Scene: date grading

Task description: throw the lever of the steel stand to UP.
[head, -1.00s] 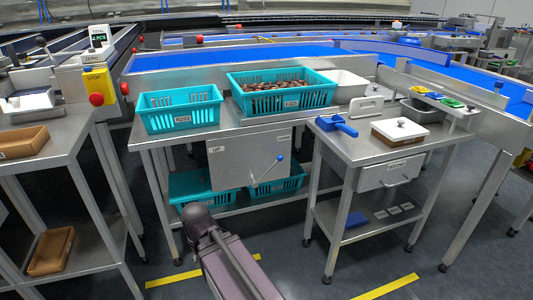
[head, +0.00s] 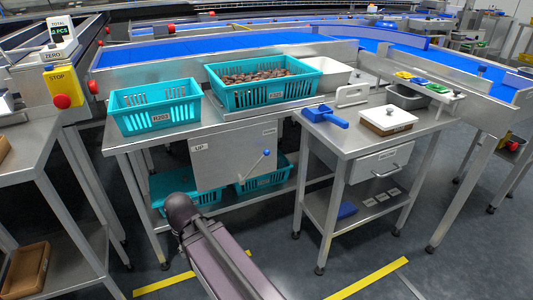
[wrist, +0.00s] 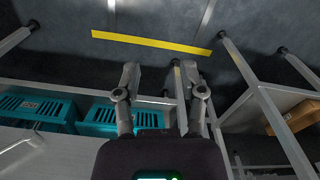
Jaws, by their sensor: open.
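The steel stand (head: 174,136) is the table with a grey front panel (head: 225,167). The lever (head: 266,153) is a thin rod with a blue knob on that panel, tilted toward the upper right. The UP label (head: 200,148) is on the panel's left side, away from the knob; a second label at the upper right is too small to read. In the wrist view my gripper (wrist: 165,85) is open and empty, its two fingers apart above the floor. In the head view my arm is in front of the stand, but the gripper is hidden. I cannot make out the knob in the wrist view.
Teal crates (head: 156,122) stand on the stand, one full of dates (head: 265,75), and more are on its lower shelf. A side table (head: 345,139) with a blue scoop (head: 325,116) and drawer stands close right. A yellow floor stripe (head: 368,279) crosses open floor in front.

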